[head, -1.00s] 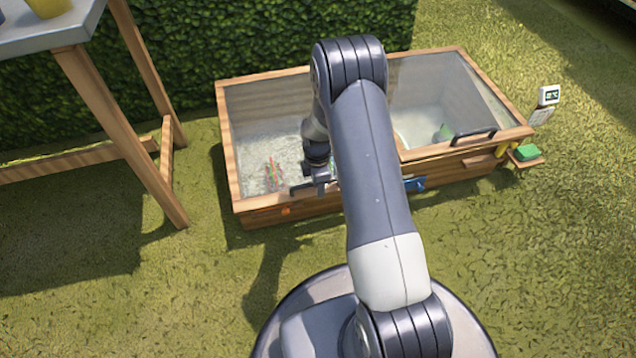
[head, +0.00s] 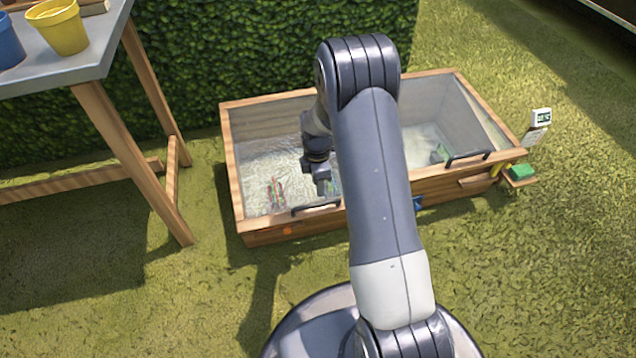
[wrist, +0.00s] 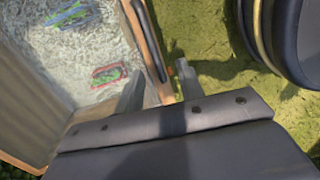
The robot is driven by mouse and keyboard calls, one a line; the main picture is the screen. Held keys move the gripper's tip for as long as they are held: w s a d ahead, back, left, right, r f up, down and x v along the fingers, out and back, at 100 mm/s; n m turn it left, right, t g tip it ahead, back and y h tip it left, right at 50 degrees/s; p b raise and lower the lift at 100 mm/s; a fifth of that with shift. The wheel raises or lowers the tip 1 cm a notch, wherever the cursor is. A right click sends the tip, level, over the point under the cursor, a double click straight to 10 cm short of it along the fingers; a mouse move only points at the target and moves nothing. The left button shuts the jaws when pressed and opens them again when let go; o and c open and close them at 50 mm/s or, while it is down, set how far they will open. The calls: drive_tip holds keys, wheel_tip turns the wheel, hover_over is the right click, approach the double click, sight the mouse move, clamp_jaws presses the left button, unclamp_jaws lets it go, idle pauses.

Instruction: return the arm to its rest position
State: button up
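My arm reaches out over a wooden cold frame (head: 290,234) with glass panels. My gripper (head: 322,188) is near the front edge of its left half, close to a black handle (head: 316,207). The frame's wooden front edge and the dark handle (wrist: 148,38) show just beyond the fingers. The gap between gripper and handle is hard to judge. My arm hides the middle of the frame.
A red-and-green item (wrist: 108,76) lies inside the frame. The right half has another handle (head: 468,157). A table (head: 70,67) with a yellow pot (head: 58,28) stands left. Grass in front is open.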

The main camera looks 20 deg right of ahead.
drive_tip(key=b, duration=0.5)
hover_over(318, 215)
wheel_tip(318, 215, down, 10)
drive_tip(key=shift+f, duration=0.25)
drive_tip(key=shift+s+r+p, duration=0.1)
drive_tip(key=shift+r+p, duration=0.25)
drive_tip(key=shift+r, duration=0.6)
drive_tip(key=shift+f, duration=0.1)
